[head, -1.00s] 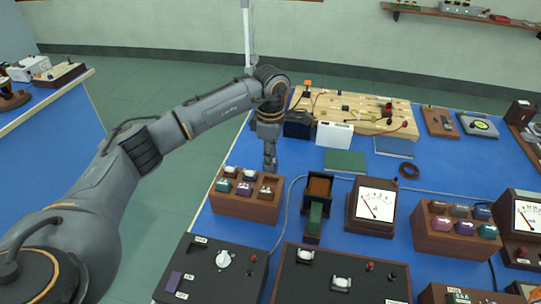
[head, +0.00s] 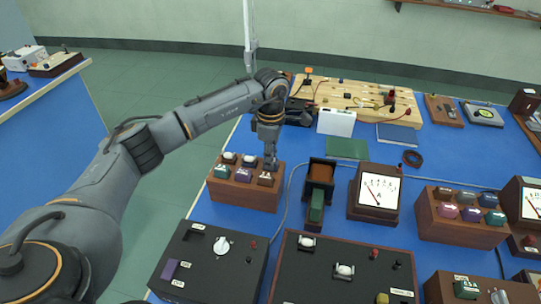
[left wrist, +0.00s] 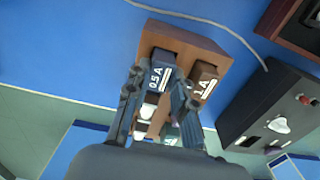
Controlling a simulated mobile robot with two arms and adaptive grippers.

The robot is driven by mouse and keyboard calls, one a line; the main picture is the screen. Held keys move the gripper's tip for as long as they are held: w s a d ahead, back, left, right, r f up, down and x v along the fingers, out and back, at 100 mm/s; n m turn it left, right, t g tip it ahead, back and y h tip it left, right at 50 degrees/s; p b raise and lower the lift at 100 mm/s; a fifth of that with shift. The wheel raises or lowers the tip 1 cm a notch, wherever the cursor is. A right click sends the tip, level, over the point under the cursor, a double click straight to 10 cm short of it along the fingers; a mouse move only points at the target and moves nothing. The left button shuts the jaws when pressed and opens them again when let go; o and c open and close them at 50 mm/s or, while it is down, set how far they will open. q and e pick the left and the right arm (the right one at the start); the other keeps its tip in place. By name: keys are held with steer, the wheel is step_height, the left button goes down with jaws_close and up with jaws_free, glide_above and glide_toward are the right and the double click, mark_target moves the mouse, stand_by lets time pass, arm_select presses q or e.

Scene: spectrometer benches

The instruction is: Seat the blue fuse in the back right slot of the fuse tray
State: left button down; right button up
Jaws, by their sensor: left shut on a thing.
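The fuse tray (head: 243,196) is a brown wooden block at the left of the blue bench, with fuses in two rows. My left gripper (head: 270,164) is over its back right corner, shut on the blue fuse. In the left wrist view the blue fuse (left wrist: 158,72), marked 0.5 A, is between my fingers (left wrist: 156,92), at the back right slot. The brown 1 A fuse (left wrist: 203,82) is beside it, in the front right slot. The slot is hidden under the blue fuse, and I cannot tell how deep it sits. My right gripper is out of view.
A black box with a white knob (head: 221,245) stands in front of the tray. A fuse holder with a green part (head: 316,205) and a meter (head: 379,190) stand to the right. Another fuse block (head: 455,232) is farther right. A grey cable (head: 287,195) runs close by the tray's right side.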

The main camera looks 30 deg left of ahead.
arm_select(q)
steer(key=c, duration=1.1)
jaws_free()
steer(key=shift+o, duration=0.2)
step_height(320, 180, up, 12)
steer(key=shift+f, duration=0.1)
